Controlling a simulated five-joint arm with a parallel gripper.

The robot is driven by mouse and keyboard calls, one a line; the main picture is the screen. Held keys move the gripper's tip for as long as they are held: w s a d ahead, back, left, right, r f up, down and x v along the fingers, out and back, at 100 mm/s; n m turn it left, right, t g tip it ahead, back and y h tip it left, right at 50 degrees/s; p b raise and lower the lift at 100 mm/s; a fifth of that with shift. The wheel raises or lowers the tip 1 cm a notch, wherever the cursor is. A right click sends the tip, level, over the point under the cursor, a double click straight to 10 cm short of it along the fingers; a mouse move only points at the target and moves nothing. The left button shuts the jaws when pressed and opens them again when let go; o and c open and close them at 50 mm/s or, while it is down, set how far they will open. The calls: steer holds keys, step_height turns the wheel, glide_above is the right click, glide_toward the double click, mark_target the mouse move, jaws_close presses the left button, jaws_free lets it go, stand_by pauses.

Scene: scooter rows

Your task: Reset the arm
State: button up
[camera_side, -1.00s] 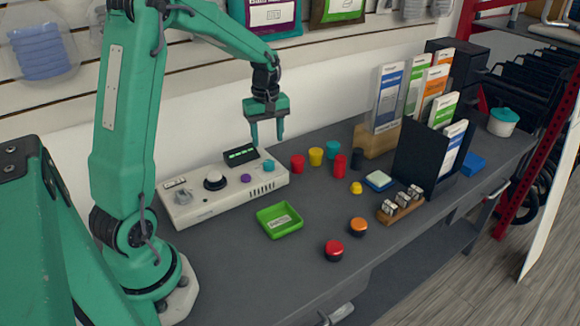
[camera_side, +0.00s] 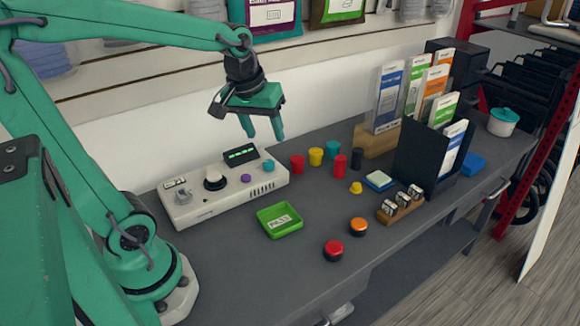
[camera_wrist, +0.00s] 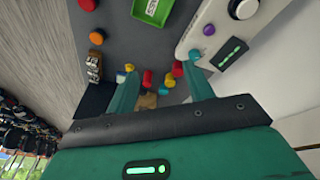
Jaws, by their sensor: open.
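My gripper (camera_side: 262,130) is open and empty in the side view. It hangs in the air above the back edge of the white control box (camera_side: 205,208), clear of everything on the bench. In the wrist view my gripper's two green fingers (camera_wrist: 165,90) stand apart with nothing held between them. Beyond them, small coloured pieces lie on the grey bench top. My arm reaches in from the left.
A green tray (camera_side: 266,226), a red button (camera_side: 333,250) and an orange button (camera_side: 358,227) sit in front. Red (camera_side: 340,166) and yellow (camera_side: 316,157) cylinders stand mid-bench. A black brochure holder (camera_side: 418,160) stands right. The front bench surface has free room.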

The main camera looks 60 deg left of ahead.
steer(key=s+d+r+m+t, duration=0.1)
steer(key=s+d+m+t, duration=0.1)
steer(key=s+d+m, duration=0.4)
steer(key=shift+s+m+h, duration=0.3)
steer(key=shift+s+m, duration=0.1)
steer(key=shift+s, duration=0.85)
